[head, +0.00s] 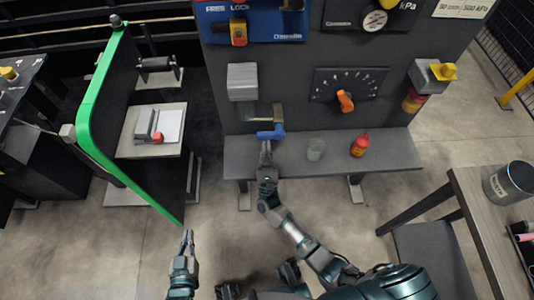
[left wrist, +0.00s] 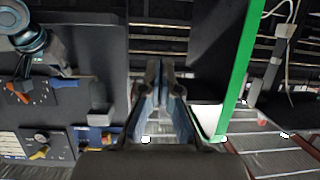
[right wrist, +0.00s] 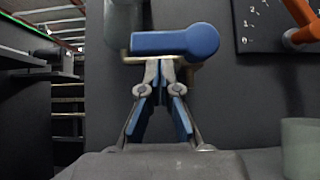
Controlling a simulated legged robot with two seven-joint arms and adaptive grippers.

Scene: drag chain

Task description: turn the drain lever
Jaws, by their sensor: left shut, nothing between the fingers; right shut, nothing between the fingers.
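The drain lever (head: 277,132) is a blue handle with a rounded right end, on a brass valve (head: 278,113) low on the dark panel. It lies roughly horizontal. In the right wrist view the blue lever (right wrist: 175,41) spans above my right gripper (right wrist: 160,68). That gripper is shut and empty, its tips just below the lever's left part; I cannot tell if they touch it. My right gripper (head: 266,148) also shows in the head view, below the lever. My left gripper (head: 187,240) is shut and empty, low and away from the panel, near the green-edged partition.
A dial with an orange handle (head: 345,101) is right of the lever. A green-edged partition (head: 92,105) stands left. A table (head: 468,205) is at right.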

